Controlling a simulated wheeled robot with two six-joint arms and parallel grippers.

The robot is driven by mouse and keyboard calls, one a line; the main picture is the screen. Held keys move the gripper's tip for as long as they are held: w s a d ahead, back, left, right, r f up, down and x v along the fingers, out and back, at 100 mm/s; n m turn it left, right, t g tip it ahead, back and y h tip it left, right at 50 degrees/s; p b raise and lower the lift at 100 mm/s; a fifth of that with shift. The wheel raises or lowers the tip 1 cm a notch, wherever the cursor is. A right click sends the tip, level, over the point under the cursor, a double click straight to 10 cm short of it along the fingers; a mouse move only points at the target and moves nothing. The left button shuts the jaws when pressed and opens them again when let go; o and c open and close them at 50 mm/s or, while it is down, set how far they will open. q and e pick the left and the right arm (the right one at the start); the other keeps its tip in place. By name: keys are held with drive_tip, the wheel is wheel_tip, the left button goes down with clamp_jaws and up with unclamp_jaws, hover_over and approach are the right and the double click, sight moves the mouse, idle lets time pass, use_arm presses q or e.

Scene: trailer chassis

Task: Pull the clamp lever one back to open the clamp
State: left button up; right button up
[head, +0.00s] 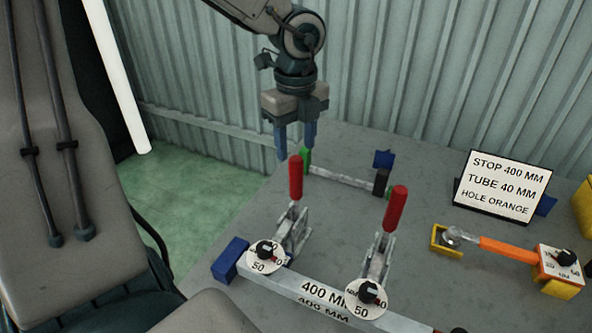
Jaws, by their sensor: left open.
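Two toggle clamps with red-handled levers stand on the grey table. The left red lever (296,179) is upright on its metal clamp (291,230). The right red lever (396,210) is also upright, leaning slightly right, on its clamp (378,259). No label shows which is lever one. My left gripper (296,145) points down with its blue fingers apart and empty. In the picture its fingertips are just above the left lever's top; I cannot tell whether they touch it. My right gripper is not in view.
A rail marked 400 MM (322,294) with two dials (267,255) runs in front of the clamps. A sign (503,186) reads stop 400 mm, tube 40 mm, hole orange. An orange-handled tool (508,249) lies at right. A corrugated wall (430,80) stands behind.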

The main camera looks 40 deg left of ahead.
sight(296, 158)
use_arm(q)
wheel_tip(296, 158, down, 2)
drive_tip(key=shift+f, duration=0.1)
wheel_tip(296, 158, down, 4)
drive_tip(key=shift+r, duration=0.25)
drive_tip(key=shift+f, duration=0.45)
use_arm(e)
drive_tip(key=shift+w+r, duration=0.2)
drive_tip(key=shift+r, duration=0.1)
use_arm(q)
clamp_jaws()
